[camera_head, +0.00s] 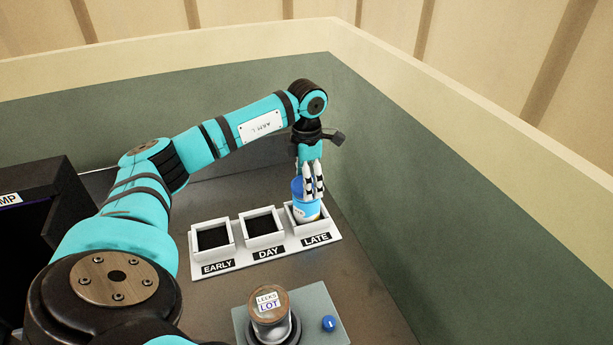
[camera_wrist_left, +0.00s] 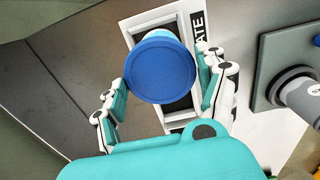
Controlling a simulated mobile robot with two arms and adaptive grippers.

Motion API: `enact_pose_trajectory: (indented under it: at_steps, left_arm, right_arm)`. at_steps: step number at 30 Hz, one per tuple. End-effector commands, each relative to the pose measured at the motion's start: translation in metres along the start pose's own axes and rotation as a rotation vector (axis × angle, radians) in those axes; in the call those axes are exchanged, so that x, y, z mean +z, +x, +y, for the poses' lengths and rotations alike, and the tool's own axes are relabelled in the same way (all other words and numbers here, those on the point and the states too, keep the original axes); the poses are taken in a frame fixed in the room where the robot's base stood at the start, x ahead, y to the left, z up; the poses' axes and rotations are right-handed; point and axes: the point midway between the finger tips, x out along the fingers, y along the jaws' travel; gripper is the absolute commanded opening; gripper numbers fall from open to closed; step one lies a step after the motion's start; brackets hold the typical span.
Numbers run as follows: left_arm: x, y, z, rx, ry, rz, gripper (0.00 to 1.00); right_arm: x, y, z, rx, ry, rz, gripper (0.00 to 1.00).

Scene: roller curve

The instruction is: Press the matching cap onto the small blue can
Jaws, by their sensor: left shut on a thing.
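The small blue can (camera_head: 305,211) has a pale label and stands upright, or nearly so, in the tray compartment marked LATE. A darker blue round top, which looks like a cap (camera_wrist_left: 160,70), covers its near end in the left wrist view. I cannot tell how firmly it is seated. My left gripper (camera_head: 313,192) points down from above, shut on the upper part of the can. In the left wrist view its fingers (camera_wrist_left: 163,88) are on either side of the blue disc. The fingers hide part of the can in the head view. My right gripper is not in view.
A white tray (camera_head: 238,260) has three compartments; EARLY (camera_head: 212,238) and DAY (camera_head: 262,222) look empty. In front is a grey fixture (camera_head: 248,321) with a blue knob (camera_head: 329,323) and a jar labelled LEEKS LOT (camera_head: 270,312). A dark box (camera_head: 50,190) stands at left. Green walls enclose the table.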

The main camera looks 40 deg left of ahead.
Motion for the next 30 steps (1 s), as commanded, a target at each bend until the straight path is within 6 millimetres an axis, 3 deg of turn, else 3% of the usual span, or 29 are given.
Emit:
enact_pose_trajectory:
  at_steps: [30]
  left_arm:
    - [-0.0001,0.0109,-0.0001,0.0,0.0,0.001,0.6]
  right_arm:
    - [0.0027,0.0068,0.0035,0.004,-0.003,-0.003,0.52]
